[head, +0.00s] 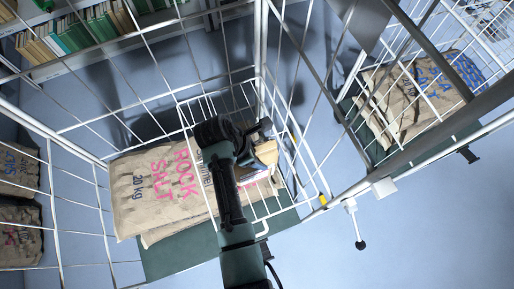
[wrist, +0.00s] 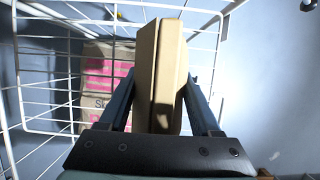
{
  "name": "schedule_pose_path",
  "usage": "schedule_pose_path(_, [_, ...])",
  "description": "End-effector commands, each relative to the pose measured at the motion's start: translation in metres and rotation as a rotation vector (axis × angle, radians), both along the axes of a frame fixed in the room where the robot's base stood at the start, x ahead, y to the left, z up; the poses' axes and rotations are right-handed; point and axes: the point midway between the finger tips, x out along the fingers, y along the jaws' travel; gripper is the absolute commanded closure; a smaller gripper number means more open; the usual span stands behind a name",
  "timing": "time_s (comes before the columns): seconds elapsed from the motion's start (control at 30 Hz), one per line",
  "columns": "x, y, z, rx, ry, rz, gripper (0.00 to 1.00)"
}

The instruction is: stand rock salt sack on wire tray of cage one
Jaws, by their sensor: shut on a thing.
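My gripper (head: 262,140) is shut on a small tan block-shaped thing (head: 266,153), probably a sack, held in or over the cage. In the wrist view the held thing (wrist: 160,75) is upright between both fingers, and no lettering shows on it. Pink-lettered sacks (wrist: 100,75) also show through white wires in the wrist view. A white wire tray (head: 195,108) lies around my gripper. Contact between held thing and tray cannot be told.
White cage bars (head: 262,45) surround my arm. More sacks (head: 18,225) stand at far left. A shelf of green and tan books (head: 75,38) is at the back. Blue floor is clear at lower right.

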Motion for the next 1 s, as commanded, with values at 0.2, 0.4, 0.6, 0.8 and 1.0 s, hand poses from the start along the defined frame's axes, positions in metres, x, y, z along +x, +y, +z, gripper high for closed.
schedule_pose_path(0.2, [0.0035, -0.0002, 0.0003, -0.002, -0.011, 0.000, 1.00])
schedule_pose_path(0.4, [0.0034, -0.0002, -0.0013, -0.002, -0.010, -0.001, 1.00])
schedule_pose_path(0.6, [0.0001, -0.0001, -0.0048, 0.000, 0.000, -0.001, 0.05])
schedule_pose_path(0.8, [0.0001, -0.0001, -0.0048, 0.000, 0.000, -0.001, 0.05])
schedule_pose_path(1.0, [0.0002, 0.0026, 0.0031, 0.000, -0.003, 0.000, 0.05])
